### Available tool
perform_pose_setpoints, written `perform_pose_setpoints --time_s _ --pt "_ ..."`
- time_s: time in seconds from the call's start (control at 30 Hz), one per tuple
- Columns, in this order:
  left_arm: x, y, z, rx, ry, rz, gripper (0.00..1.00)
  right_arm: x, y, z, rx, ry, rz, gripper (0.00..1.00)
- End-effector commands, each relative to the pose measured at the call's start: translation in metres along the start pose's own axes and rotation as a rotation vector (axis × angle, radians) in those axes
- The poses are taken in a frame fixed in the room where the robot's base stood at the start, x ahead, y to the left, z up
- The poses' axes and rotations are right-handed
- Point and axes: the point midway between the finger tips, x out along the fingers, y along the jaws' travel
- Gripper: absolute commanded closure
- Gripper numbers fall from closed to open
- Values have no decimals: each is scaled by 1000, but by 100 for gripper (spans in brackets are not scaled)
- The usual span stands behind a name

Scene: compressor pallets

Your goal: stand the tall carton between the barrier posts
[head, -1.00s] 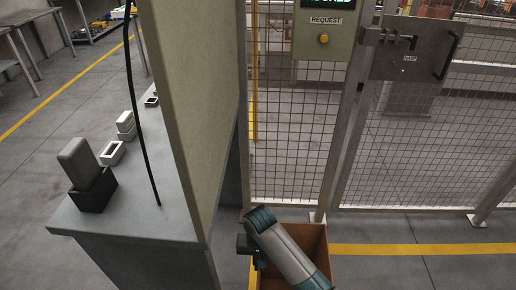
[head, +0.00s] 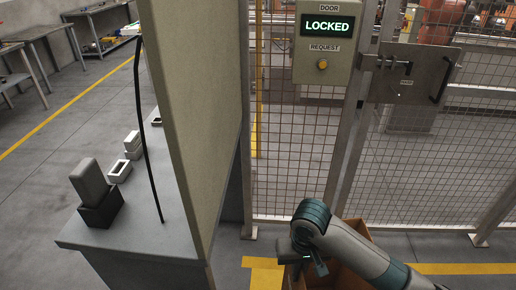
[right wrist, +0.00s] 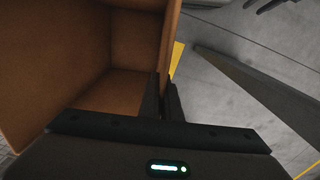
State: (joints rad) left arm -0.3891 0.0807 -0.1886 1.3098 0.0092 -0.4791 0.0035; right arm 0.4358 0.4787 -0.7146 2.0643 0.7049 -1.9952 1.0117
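The tall carton (head: 356,229) is brown and open-topped, at the bottom of the head view, partly hidden behind my right arm. Its inside fills the left of the right wrist view (right wrist: 127,50). My right gripper (head: 305,262) is at the carton's near left side. In the wrist view its two fingers (right wrist: 164,98) sit close together on either side of a carton wall, and seem shut on it. The carton's base is hidden. I cannot single out the barrier posts; only mesh fence posts (head: 249,190) show. My left gripper is out of view.
A mesh fence (head: 300,150) with a LOCKED door box (head: 323,75) stands behind the carton. A tall panel (head: 190,110) and a grey counter (head: 140,220) with small blocks stand left. Yellow floor marking (head: 262,277) lies beside the carton; open floor is at the right.

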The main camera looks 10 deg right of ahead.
Motion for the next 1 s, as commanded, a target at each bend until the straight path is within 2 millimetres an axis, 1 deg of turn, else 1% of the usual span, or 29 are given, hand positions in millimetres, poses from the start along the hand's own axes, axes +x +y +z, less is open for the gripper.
perform_pose_setpoints --time_s 0.03,0.1,0.2,0.33,0.63,0.67,0.7,0.73,1.0 --pt "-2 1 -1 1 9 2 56 -12 9 8 -17 4 4 100" --pt "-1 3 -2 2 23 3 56 -22 17 19 -37 1 5 100" --pt "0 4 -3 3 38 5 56 -33 25 32 -60 -3 5 100" --pt "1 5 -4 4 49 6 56 -39 31 42 -75 -8 5 100" --pt "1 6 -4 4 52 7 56 -40 32 44 -79 -10 5 100" --pt "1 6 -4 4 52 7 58 -40 32 44 -78 -10 5 100" --pt "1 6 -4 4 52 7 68 -40 32 44 -78 -10 5 100" --pt "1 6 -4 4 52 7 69 -40 32 44 -78 -10 5 100" --pt "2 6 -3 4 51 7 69 -39 32 44 -78 -10 5 100"
